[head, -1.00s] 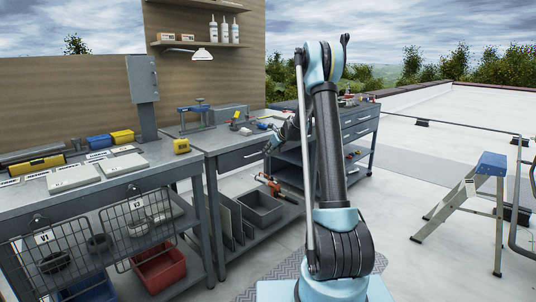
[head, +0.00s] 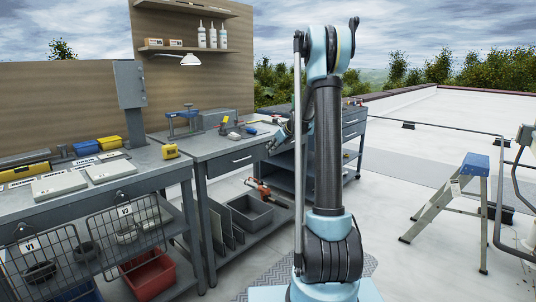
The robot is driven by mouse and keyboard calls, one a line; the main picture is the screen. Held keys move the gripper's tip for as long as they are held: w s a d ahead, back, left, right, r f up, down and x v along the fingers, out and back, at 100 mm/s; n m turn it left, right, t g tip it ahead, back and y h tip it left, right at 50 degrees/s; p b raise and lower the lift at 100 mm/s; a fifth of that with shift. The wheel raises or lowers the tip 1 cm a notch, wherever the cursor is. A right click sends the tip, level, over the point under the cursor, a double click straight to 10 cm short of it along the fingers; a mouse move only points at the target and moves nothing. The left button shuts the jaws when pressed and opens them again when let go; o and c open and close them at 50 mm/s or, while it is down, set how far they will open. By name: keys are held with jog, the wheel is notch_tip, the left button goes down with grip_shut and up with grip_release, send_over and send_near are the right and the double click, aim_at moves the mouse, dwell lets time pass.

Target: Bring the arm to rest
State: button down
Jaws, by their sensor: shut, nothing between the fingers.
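My arm (head: 327,145) stands nearly upright in the middle of the head view, its elbow near the top of the picture. My gripper (head: 272,147) shows small and partly hidden left of the upper arm link, in front of the far workbench. It is shut and I see nothing held in it. The picture is too small to show whether it touches the bench.
Grey workbenches (head: 226,145) run along the left, with a yellow tape measure (head: 170,151) on top and a red bin (head: 149,276) below. A stepladder (head: 450,200) with a blue top stands at the right. Open white roof lies between arm and ladder.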

jog(key=s+d+r+n+g+h, duration=0.15)
jog(key=s+n, duration=0.55)
jog(key=s, duration=0.8)
jog(key=s+r+n+g+h, duration=0.15)
jog(key=s+n, duration=0.55)
jog(key=s, duration=0.8)
jog(key=s+d+f+n+h, duration=0.1)
jog(key=s+f+n, duration=0.2)
jog(key=s, duration=0.6)
jog(key=s+d+f+n+g+h, duration=0.1)
jog(key=s+f+n, duration=0.3)
jog(key=s, duration=0.5)
jog(key=s+d+f+n+h, duration=0.1)
jog(key=s+d+f+n, duration=0.2)
jog(key=s+n, duration=0.3)
jog(key=s+f, duration=0.1)
jog(key=s, duration=0.2)
jog(key=shift+s+n, duration=0.3)
jog(key=shift+s, duration=0.05)
jog(key=shift+d, duration=0.1)
